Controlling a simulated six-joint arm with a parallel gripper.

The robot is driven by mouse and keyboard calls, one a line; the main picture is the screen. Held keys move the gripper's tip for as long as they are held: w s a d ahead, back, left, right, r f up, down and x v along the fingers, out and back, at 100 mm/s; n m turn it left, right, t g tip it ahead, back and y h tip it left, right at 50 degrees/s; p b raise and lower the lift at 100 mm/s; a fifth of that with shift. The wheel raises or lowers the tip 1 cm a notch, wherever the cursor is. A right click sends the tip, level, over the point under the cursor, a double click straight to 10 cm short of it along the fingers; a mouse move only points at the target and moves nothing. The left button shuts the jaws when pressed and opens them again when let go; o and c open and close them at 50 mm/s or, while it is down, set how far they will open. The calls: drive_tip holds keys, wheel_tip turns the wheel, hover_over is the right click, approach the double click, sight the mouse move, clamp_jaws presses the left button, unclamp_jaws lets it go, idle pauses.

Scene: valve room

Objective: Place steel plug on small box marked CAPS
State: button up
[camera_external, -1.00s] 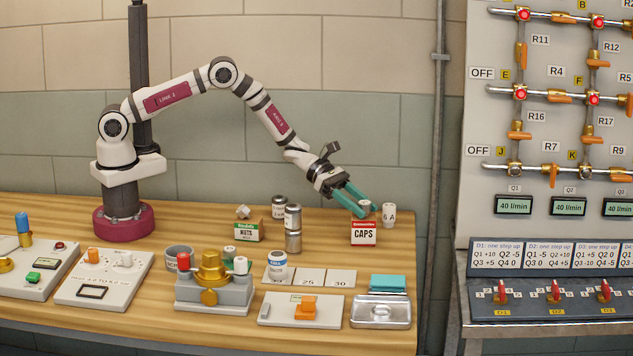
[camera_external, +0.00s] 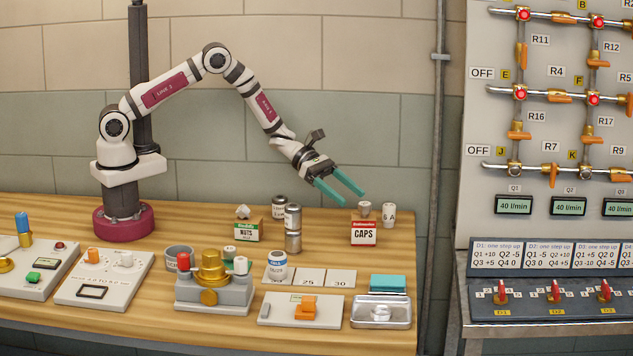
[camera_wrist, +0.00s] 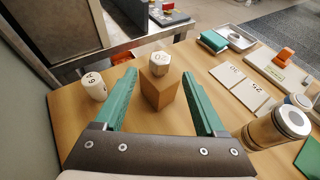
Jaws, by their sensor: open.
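The small box marked CAPS (camera_external: 364,233), with a red and white label, stands near the right end of the bench. The steel plug, a small pale grey piece (camera_external: 364,209), sits upright on top of it. In the wrist view the plug (camera_wrist: 159,64) rests on the plain brown box (camera_wrist: 162,92), ahead of my fingers. My gripper (camera_external: 354,198) is open, its two teal fingers apart and empty, up and to the left of the box. In the wrist view the fingers (camera_wrist: 159,73) lie on either side of the box, with a gap.
A white cylinder marked 6 A (camera_external: 389,215) stands close right of the CAPS box. A NUTS box (camera_external: 247,231) and metal canisters (camera_external: 293,228) stand to the left. A teal block (camera_external: 387,283) and steel tray (camera_external: 381,313) lie in front.

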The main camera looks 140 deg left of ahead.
wheel_tip(320, 180, up, 7)
drive_tip(key=w+d+r+m+h, duration=0.3)
drive_tip(key=w+d+m+h, duration=0.15)
drive_tip(key=d, duration=0.45)
drive_tip(key=s+d+r+m+g+h, duration=0.25)
drive_tip(key=d+m, duration=0.45)
drive_tip(key=d, duration=0.5)
drive_tip(key=s+d+r+m+g+h, duration=0.2)
drive_tip(key=d+m+g, duration=0.2)
drive_tip(key=d+m, duration=0.55)
drive_tip(key=s+d+m+g+y, duration=0.3)
drive_tip(key=s+d+m+g, duration=0.3)
drive_tip(key=s+d+m, duration=0.9)
drive_tip(key=s+a+f+m+y, duration=0.1)
drive_tip(key=s+a+m+y, duration=0.4)
drive_tip(key=s, duration=0.5)
drive_tip(key=shift+s+a+m+g, duration=0.4)
drive_tip(key=shift+a+m, duration=0.3)
drive_tip(key=shift+m, duration=0.4)
